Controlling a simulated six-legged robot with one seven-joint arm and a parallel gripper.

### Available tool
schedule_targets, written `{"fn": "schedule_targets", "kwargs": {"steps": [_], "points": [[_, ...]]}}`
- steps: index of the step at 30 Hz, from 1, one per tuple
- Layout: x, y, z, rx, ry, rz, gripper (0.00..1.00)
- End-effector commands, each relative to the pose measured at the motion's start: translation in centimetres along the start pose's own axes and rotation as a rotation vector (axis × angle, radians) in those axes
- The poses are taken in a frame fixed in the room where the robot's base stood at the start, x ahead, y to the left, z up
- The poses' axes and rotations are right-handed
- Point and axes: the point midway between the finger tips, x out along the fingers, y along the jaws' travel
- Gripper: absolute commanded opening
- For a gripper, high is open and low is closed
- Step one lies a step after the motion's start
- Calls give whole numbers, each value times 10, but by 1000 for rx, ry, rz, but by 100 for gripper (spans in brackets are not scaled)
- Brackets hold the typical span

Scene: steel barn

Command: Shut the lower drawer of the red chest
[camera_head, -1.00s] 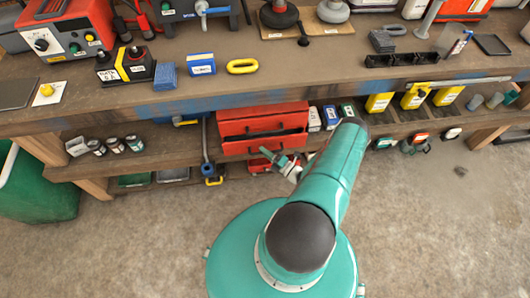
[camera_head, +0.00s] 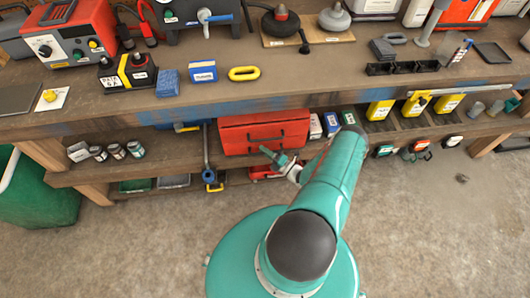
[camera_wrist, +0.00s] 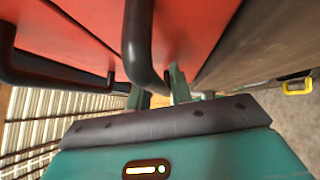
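The red chest (camera_head: 236,134) stands on the shelf under the workbench. In the head view its front looks close to flush, with no dark gap at the lower drawer; my arm and gripper are near its lower right. The wrist view shows red drawer fronts (camera_wrist: 205,30) close up, a dark handle (camera_wrist: 137,40) in the middle and another dark handle (camera_wrist: 50,78) at left. My gripper (camera_wrist: 158,92) has its two fingertips apart, right by the chest front and the middle handle's end. Nothing shows held between them. Whether a fingertip touches the front I cannot tell.
The bench edge (camera_head: 160,116) overhangs the chest. A green bin (camera_head: 35,190) is at far left. The concrete floor in front is open.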

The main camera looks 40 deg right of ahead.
Motion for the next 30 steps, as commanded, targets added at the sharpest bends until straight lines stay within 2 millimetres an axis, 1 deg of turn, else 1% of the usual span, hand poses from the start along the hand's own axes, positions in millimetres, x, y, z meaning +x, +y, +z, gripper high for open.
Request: {"fn": "schedule_targets", "kwargs": {"steps": [17, 20, 23, 25, 30], "points": [[1, -2, 0, 0, -1, -8, 34], [-2, -2, 0, 0, -1, -9, 34], [-12, -2, 0, 0, -1, -8, 34], [-23, -2, 0, 0, -2, -8, 34], [-60, -1, 0, 1, -3, -6, 34]]}}
